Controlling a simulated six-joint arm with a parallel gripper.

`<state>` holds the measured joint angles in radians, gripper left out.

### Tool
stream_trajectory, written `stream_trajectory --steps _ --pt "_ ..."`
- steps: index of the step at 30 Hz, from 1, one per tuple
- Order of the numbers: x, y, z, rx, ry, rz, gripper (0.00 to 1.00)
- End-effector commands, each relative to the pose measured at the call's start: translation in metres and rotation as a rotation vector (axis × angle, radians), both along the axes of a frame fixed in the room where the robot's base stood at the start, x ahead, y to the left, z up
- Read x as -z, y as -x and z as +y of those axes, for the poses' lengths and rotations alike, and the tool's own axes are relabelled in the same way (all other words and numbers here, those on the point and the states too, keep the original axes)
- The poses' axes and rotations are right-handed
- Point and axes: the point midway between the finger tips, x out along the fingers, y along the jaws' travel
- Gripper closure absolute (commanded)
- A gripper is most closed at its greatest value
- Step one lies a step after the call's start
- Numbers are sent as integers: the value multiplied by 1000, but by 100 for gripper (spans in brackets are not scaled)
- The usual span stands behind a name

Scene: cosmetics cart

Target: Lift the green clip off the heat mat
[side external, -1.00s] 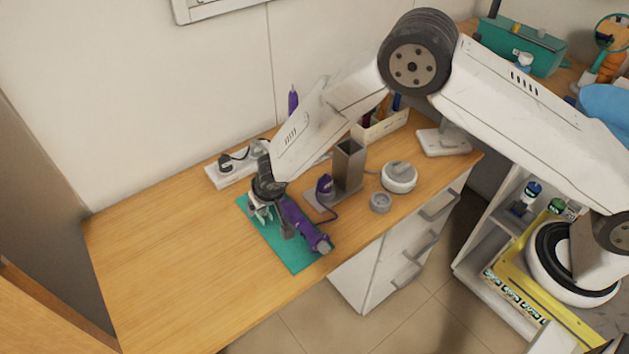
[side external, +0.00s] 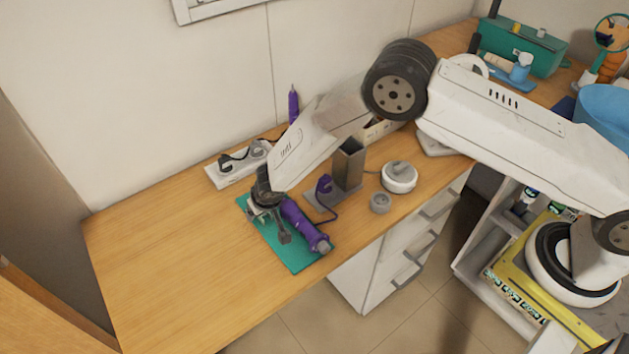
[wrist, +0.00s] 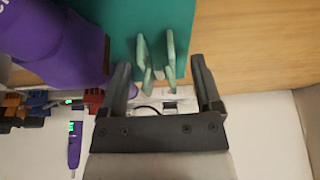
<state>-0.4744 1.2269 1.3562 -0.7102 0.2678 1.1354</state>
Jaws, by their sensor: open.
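The green clip (wrist: 144,52) is pale green with two prongs and shows against the teal heat mat (wrist: 93,14) in the wrist view. My gripper (wrist: 160,66) is open, with one finger on each side of the clip's near ends and visible gaps between. In the side view my gripper (side external: 268,216) is low over the left part of the heat mat (side external: 298,262), and I cannot make out the clip clearly there. A purple hair tool (side external: 302,222) lies on the mat just right of my gripper, and its purple body (wrist: 58,50) fills the wrist view's left side.
A grey holder (side external: 348,165) with a purple item stands behind the mat. A white round device (side external: 399,177) and a small grey round piece (side external: 380,202) lie to the right. A power strip (side external: 236,168) is by the wall. The table's left side is clear.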

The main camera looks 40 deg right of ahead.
Motion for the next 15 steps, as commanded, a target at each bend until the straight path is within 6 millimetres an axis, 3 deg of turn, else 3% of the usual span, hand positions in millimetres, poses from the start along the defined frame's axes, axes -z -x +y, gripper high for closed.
stream_trajectory --steps 2,10,15 --pt "0 0 0 0 0 0 18" --pt "0 0 0 0 0 0 100" --pt "0 0 0 0 0 0 100"
